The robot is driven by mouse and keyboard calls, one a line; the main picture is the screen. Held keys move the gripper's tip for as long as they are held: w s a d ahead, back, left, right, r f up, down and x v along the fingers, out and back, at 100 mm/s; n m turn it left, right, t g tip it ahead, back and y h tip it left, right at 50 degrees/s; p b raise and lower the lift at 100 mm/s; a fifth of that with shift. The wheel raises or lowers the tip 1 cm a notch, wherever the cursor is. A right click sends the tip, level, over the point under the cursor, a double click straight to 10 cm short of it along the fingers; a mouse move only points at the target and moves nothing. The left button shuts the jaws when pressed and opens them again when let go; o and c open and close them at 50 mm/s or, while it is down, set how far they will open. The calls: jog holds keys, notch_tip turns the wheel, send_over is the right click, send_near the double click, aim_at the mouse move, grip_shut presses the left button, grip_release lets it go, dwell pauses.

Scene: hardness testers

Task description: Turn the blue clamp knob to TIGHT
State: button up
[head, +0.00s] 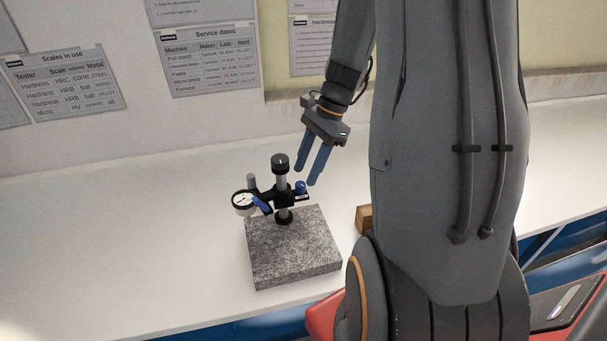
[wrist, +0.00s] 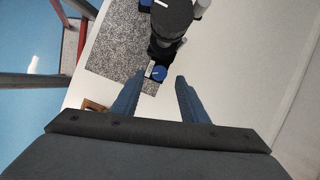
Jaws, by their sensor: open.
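The blue clamp knob (head: 300,187) is on the right side of the black clamp on a post, which stands on a granite base (head: 290,262). The blue knob also shows in the wrist view (wrist: 158,73), just beyond and between my fingertips. My gripper (head: 314,182) is open and empty, its two blue fingers pointing down close to the right of the knob. In the wrist view my gripper (wrist: 155,82) has its fingers spread, with no visible contact with the knob. Any TIGHT marking is too small to read.
A dial gauge (head: 243,202) and a blue lever (head: 262,204) are on the clamp's left side. A black knob (head: 280,163) tops the post. A wooden block (head: 364,219) lies right of the granite base. The white bench (head: 130,245) is clear to the left.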

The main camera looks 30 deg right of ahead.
aim_at(301, 184)
jog(key=shift+x, duration=1.7)
grip_shut()
jog(key=shift+s+m+t+p, duration=0.15)
jog(key=shift+m+t+p, duration=0.15)
jog(key=shift+m+p, duration=0.35)
jog(key=m+t, duration=0.1)
jog(key=m, duration=0.2)
jog(key=shift+m, duration=0.25)
jog(key=shift+h, duration=0.3)
grip_release()
jog(key=shift+r, duration=0.1)
